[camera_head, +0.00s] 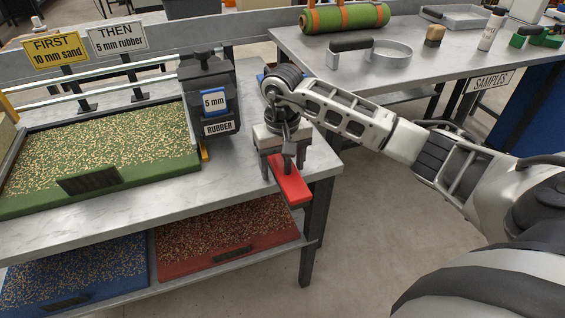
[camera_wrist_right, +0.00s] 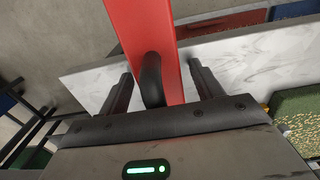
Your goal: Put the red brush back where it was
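The red brush (camera_head: 291,186) is at the right end of the near workbench, with its near end reaching past the front edge in the head view. In the right wrist view its red body (camera_wrist_right: 146,28) runs up from between my fingers, and its black handle (camera_wrist_right: 152,80) stands between them. My right gripper (camera_head: 286,165) is above the brush, pointing down. In the wrist view the right gripper's fingers (camera_wrist_right: 160,88) are apart, with a gap on each side of the handle. Whether the brush rests on the bench is unclear. My left gripper is not in view.
Blue (camera_head: 80,275) and red (camera_head: 225,240) trays sit on the lower shelf. A second bench (camera_head: 345,70) with tools and a turf roll (camera_head: 345,17) stands behind.

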